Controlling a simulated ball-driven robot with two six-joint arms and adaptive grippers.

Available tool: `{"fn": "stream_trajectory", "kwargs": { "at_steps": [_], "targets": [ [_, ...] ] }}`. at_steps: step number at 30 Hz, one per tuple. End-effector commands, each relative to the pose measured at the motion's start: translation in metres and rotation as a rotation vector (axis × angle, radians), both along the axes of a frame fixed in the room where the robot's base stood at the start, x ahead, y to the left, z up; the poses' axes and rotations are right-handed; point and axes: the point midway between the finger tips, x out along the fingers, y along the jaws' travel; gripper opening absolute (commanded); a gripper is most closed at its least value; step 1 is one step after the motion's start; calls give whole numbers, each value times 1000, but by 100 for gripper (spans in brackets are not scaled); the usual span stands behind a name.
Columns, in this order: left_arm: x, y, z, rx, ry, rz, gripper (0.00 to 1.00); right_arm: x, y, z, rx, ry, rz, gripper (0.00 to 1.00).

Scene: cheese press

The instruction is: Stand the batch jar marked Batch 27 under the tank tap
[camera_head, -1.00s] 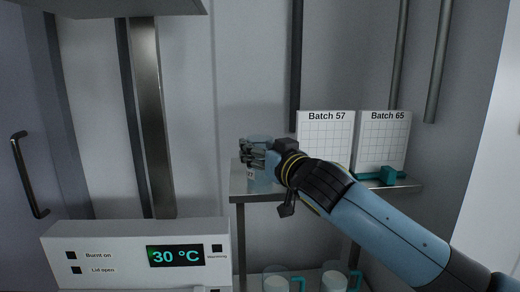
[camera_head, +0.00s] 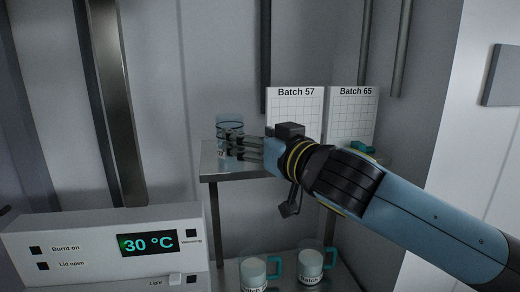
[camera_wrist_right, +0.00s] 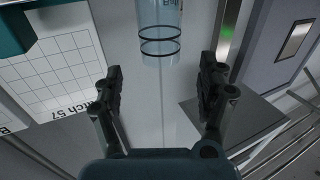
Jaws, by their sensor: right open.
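A clear jar (camera_head: 229,122) with dark rings stands upright at the left end of the upper steel shelf. It also shows ahead in the right wrist view (camera_wrist_right: 160,25), cut off by the top edge. Its label shows only in part, and I cannot read the batch number. My right gripper (camera_head: 238,146) reaches in from the right and overlaps the jar in the head view. In the wrist view its two fingers (camera_wrist_right: 163,82) are spread and empty, with the jar beyond the tips. My left gripper and the tank tap are not in view.
The upper shelf (camera_head: 228,170) backs onto white cards marked Batch 57 (camera_head: 294,115) and Batch 65 (camera_head: 353,112). A teal object (camera_head: 363,148) lies by the right card. Two teal-handled jugs (camera_head: 254,270) (camera_head: 311,263) stand below. A control panel (camera_head: 80,250) reads 30 °C at lower left.

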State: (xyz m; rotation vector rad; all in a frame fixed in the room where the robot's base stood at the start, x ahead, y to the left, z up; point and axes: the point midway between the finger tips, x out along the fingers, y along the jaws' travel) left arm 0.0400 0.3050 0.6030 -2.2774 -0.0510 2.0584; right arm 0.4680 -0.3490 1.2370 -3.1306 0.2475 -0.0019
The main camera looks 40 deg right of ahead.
Motion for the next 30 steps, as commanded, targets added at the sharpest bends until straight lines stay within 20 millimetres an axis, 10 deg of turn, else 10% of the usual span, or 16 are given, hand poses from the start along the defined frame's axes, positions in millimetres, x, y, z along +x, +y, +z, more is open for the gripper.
{"fn": "stream_trajectory", "kwargs": {
  "at_steps": [11, 16, 30],
  "targets": [
    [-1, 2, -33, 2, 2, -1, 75, -24, 3, -16, -1, -4, 1, 80],
    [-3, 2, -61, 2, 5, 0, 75, -11, 0, -32, 0, -2, 1, 80],
    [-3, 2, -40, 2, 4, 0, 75, 48, -9, -21, 1, -1, 1, 80]
  ]
}}
